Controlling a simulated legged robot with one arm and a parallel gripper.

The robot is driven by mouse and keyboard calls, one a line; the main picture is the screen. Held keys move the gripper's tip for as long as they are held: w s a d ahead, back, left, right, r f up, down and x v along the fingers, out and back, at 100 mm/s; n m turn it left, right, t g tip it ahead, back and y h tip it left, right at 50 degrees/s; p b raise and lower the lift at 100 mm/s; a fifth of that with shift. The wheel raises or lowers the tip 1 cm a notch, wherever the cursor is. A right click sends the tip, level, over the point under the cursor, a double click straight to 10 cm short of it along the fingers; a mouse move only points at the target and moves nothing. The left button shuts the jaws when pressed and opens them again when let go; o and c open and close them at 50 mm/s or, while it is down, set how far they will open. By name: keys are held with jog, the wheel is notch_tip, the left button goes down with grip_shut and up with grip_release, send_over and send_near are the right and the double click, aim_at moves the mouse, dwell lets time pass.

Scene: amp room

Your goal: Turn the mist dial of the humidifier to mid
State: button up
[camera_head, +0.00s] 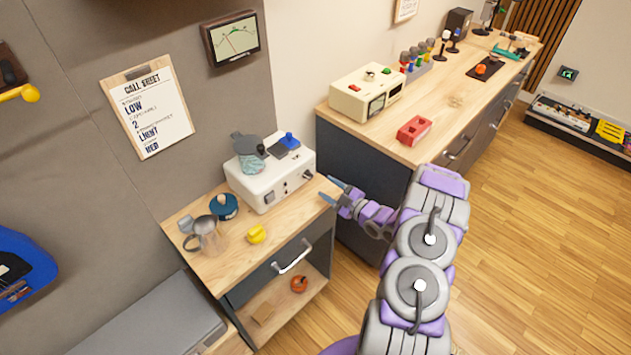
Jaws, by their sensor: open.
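A white box-shaped appliance (250,190), which looks like the humidifier, stands on a small wooden-topped cabinet (215,270). A grey-lidded translucent vessel (251,160) and a blue item (290,141) are on its top. Its front carries small dark controls, including a round knob (307,174) near the right end. I cannot read which control is the mist dial or its setting. My gripper (333,190) is open and empty, just right of the appliance's front, its fingers pointing left toward the knob. It looks apart from the knob.
A glass jug (206,236), a blue round item (224,206) and a yellow item (256,234) sit in front of the appliance. A longer counter (455,120) stands behind my arm, with a cream device (366,93) and a red block (414,130). Open wooden floor lies right.

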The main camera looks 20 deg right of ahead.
aim_at(311, 178)
jog(key=x, duration=0.3)
jog(key=b+x, duration=0.1)
jog(key=x, duration=0.1)
jog(key=shift+w+a, duration=0.2)
jog(key=shift+a, duration=0.3)
jog(key=shift+w, duration=0.55)
jog(key=shift+d, duration=0.1)
jog(key=shift+a+r, duration=0.1)
jog(key=shift+a, duration=0.1)
jog(key=c, duration=0.5)
grip_shut()
